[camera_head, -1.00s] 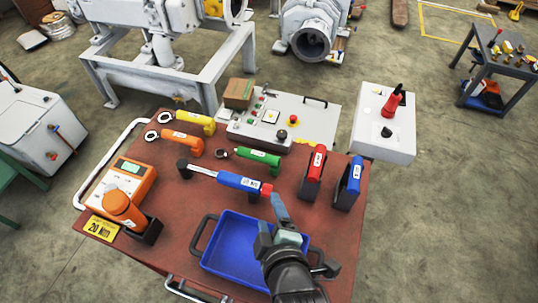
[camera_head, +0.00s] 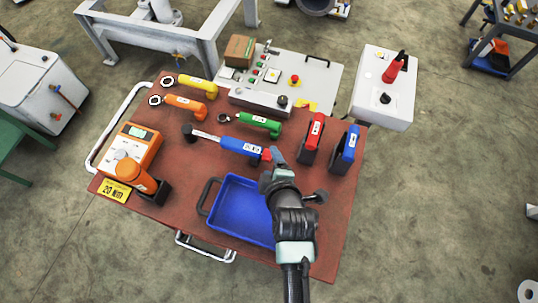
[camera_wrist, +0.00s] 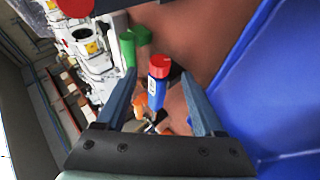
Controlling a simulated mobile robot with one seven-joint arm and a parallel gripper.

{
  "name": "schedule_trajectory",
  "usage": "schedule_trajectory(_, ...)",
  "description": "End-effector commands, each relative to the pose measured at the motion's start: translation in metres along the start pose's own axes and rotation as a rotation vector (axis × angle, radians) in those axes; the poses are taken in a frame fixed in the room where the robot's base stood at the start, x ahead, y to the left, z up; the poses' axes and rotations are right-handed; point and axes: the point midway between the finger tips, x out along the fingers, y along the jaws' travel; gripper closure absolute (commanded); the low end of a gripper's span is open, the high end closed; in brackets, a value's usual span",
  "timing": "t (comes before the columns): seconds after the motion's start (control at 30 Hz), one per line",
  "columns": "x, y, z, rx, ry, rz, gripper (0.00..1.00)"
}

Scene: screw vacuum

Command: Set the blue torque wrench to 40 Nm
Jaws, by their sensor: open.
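The blue torque wrench (camera_head: 240,146) lies on the red-brown table with its head to the left and its red end cap (camera_head: 266,154) to the right. My gripper (camera_head: 275,156) is open at the red-cap end. In the wrist view, the blue handle (camera_wrist: 157,92) and its red cap show between the two spread fingers of my gripper (camera_wrist: 159,78), apart from both. The handle's label is too small to read, so the wrench's setting cannot be told. My arm hides part of the table in the head view.
A blue tray (camera_head: 232,203) sits just in front of the wrench. A green wrench (camera_head: 257,122) lies behind it. Red (camera_head: 313,137) and blue (camera_head: 345,149) upright tools stand to the right. An orange tester (camera_head: 138,150) and yellow "20 Nm" sign (camera_head: 113,190) are at left.

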Motion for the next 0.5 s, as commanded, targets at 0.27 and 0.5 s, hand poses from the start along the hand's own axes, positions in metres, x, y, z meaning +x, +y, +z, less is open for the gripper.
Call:
schedule_trajectory(0.27,0.032,0.000,-0.001,0.001,0.002,-0.001,0.30)
schedule_trajectory(0.5,0.039,0.000,-0.001,0.000,0.002,0.000,0.30)
